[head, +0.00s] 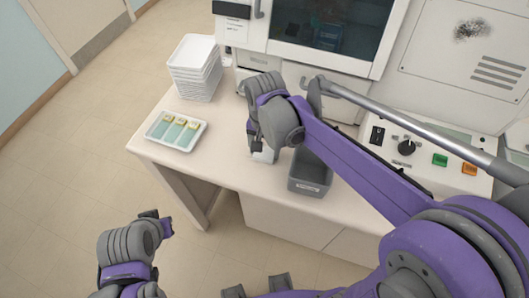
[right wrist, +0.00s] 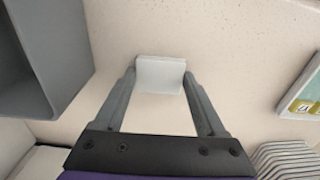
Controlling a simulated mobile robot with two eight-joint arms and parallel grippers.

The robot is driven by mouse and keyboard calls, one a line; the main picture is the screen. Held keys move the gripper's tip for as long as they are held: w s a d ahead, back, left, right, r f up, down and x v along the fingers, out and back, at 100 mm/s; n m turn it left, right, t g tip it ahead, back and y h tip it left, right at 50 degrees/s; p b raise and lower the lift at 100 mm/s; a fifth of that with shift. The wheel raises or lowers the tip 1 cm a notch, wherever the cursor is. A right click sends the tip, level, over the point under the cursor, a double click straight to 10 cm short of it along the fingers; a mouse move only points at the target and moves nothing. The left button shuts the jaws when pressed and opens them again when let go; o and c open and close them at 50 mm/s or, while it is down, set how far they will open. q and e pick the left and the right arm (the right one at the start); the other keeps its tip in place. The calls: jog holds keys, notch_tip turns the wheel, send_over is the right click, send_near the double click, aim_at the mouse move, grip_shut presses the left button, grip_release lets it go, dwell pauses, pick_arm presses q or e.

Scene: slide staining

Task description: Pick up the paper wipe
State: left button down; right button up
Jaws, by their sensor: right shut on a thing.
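The paper wipe is a small white folded pad (right wrist: 160,74) between the fingertips of my right gripper (right wrist: 159,82) in the right wrist view. The fingers touch it at both sides, so the gripper is shut on it. In the head view my right gripper (head: 258,146) is over the table between the slide tray and the grey bin, and a little of the wipe (head: 266,156) shows below it. I cannot tell if the wipe is clear of the table. My left gripper (head: 158,222) is at the lower left, off the table; its jaw opening cannot be made out.
A grey labelled bin (head: 309,187) stands right of my right gripper; its wall shows at left in the wrist view (right wrist: 50,45). A white tray (head: 150,135) with slides lies at the left. White trays (head: 194,84) are stacked behind it. A cabinet and control box stand behind.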

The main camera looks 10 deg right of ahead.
aim_at(264, 153)
jog(key=shift+c, duration=0.6)
jog(key=shift+r, duration=0.15)
notch_tip(264, 153, up, 10)
jog(key=o, duration=0.7)
jog(key=c, duration=0.6)
jog(key=shift+s+f, duration=0.1)
jog(key=shift+f, duration=0.1)
